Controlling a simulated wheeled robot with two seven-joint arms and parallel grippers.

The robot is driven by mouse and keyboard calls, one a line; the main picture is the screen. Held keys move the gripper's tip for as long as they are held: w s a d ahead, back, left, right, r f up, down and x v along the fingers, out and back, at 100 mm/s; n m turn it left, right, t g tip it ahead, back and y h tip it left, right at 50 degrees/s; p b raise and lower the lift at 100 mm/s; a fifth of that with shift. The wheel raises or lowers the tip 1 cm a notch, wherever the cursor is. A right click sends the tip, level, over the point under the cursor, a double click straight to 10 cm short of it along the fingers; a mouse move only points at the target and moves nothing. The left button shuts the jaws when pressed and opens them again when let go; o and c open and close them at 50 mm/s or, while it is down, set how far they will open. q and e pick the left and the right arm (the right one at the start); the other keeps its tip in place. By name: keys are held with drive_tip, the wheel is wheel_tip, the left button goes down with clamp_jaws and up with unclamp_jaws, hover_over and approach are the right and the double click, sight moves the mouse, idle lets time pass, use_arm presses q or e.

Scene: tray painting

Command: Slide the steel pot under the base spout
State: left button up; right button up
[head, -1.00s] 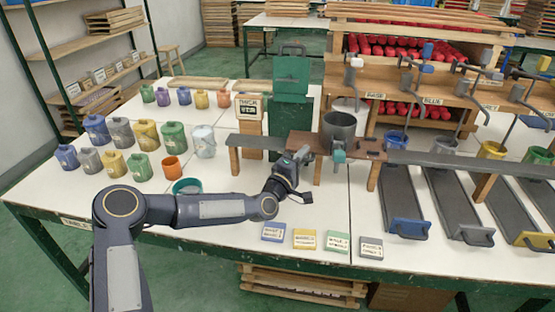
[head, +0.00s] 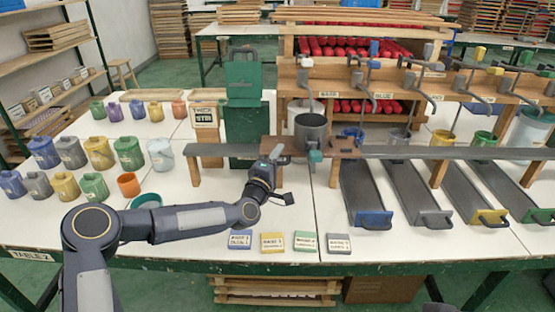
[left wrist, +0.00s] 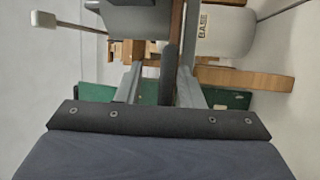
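The steel pot (head: 311,134), a dark grey open cylinder with a green tap on its front, stands upright on the brown wooden part of a raised rail. The base spout (head: 304,78) hangs just above the pot, roughly over its mouth. My left gripper (head: 282,160) is at the pot's left side. In the left wrist view my gripper (left wrist: 162,72) is open, with a dark bar, probably the pot's handle (left wrist: 168,72), between its fingers. The bar lies close to the right finger, with a gap at the left one. My right gripper is out of view.
A white container (left wrist: 225,30) labelled BASE stands behind the pot. A blue vessel (head: 352,133) is just right of it. The grey rail (head: 430,153) runs on to the right. Labelled cards (head: 272,242) lie in front; paint cans (head: 99,152) stand at left.

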use_arm(q)
drive_tip(key=shift+f, duration=0.15)
drive_tip(key=b+v, duration=0.1)
drive_tip(key=v, duration=0.7)
